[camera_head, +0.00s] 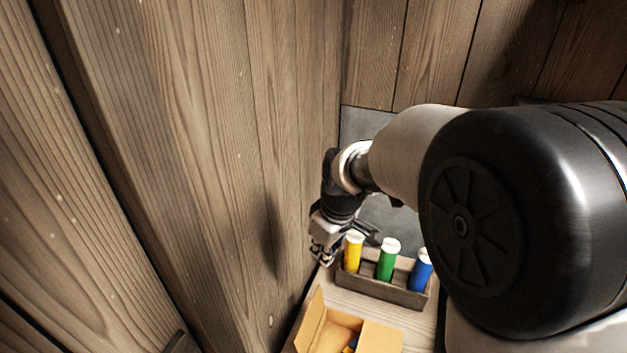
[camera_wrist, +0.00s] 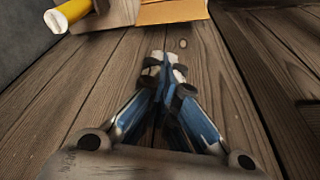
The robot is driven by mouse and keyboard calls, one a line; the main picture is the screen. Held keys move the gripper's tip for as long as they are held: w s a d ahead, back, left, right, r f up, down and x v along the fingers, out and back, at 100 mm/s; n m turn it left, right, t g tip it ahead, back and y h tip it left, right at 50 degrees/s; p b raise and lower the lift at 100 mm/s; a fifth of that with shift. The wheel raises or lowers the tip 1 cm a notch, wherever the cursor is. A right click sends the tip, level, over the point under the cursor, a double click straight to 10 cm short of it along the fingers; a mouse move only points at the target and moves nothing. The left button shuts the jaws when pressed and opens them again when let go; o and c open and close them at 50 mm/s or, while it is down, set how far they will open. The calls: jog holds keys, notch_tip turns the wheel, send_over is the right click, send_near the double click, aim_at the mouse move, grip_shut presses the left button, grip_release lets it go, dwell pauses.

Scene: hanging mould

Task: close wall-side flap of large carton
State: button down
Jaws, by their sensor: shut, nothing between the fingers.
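The large carton (camera_head: 335,330) is a tan open box at the bottom of the head view, cut off by the frame edge. One flap (camera_head: 312,318) stands up on its left side, towards the wooden wall. Another flap (camera_head: 381,338) lies out on its right. Part of the carton also shows at the top of the wrist view (camera_wrist: 172,11). My gripper (camera_head: 322,258) is beyond the carton, close to the wall and apart from the carton. In the wrist view its fingers (camera_wrist: 163,68) are together and empty, in front of wooden planks.
A grey rack (camera_head: 385,288) stands behind the carton with a yellow tube (camera_head: 353,252), a green tube (camera_head: 388,260) and a blue tube (camera_head: 421,270). The plank wall (camera_head: 220,150) rises close on the left. My arm covers the right side.

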jog(key=w+a+f+n+g, duration=0.15)
jog(key=a+f, duration=0.25)
jog(key=f, duration=0.4)
jog(key=w+a+f+n, duration=0.3)
jog(key=a+f, duration=0.1)
jog(key=f, duration=0.5)
notch_tip(320, 180, down, 10)
jog(key=a+b, duration=0.2)
jog(key=b, duration=0.2)
jog(key=d, duration=0.1)
jog(key=d+r, duration=0.1)
jog(key=s+d, duration=0.1)
jog(key=d, duration=0.1)
jog(key=shift+r, duration=0.15)
jog(key=shift+s, duration=0.1)
